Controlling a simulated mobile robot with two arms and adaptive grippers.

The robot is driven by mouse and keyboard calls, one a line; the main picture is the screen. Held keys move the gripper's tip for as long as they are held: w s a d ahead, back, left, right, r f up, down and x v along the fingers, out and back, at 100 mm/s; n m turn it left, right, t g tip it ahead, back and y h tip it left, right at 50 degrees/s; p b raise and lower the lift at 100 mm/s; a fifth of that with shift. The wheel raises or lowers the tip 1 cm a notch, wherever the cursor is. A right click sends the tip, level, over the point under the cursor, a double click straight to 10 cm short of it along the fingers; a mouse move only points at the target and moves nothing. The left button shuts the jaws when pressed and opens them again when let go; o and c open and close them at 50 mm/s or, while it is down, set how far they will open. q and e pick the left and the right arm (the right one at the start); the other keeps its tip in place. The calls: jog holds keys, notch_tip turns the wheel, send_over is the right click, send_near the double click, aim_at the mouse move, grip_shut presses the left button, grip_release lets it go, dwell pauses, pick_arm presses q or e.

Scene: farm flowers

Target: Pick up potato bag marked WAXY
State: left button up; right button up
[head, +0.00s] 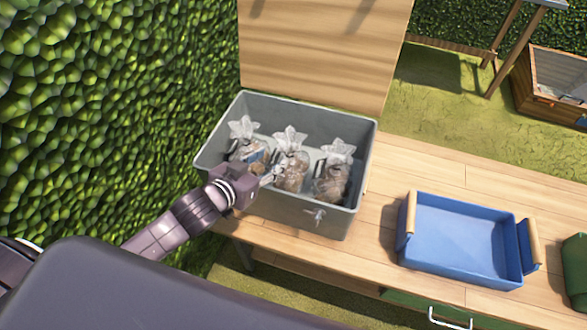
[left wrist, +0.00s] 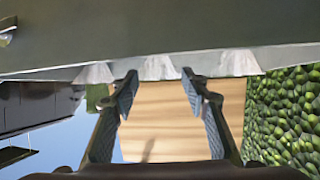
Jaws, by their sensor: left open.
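Three clear bags of potatoes stand in a row in a grey bin (head: 330,225): a left bag (head: 243,129), a middle bag (head: 291,141) and a right bag (head: 337,153). Their labels are too small to read, so I cannot tell which is marked WAXY. My left gripper (head: 273,172) is open and empty at the bin's near side, overlapping the left and middle bags in the head view. In the left wrist view, the open fingers (left wrist: 160,77) point toward the bin wall (left wrist: 150,35), with bag tops (left wrist: 159,68) showing past its rim. My right gripper is out of view.
The bin stands on a wooden table (head: 385,215) before an upright wooden board (head: 320,50). A blue tray (head: 455,272) with wooden handles stands to the right, with a green object (head: 577,270) beyond. A leafy hedge (head: 100,120) is close on the left. Bare tabletop lies between bin and tray.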

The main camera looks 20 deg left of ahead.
aim_at(287, 150)
pick_arm(q)
jog(key=shift+d+p+x, duration=0.2)
jog(key=shift+p+x, duration=0.1)
jog(key=shift+x, duration=3.95)
jog(key=shift+s, duration=0.1)
jog(key=shift+c, duration=0.4)
grip_shut()
jog(key=shift+r, duration=0.15)
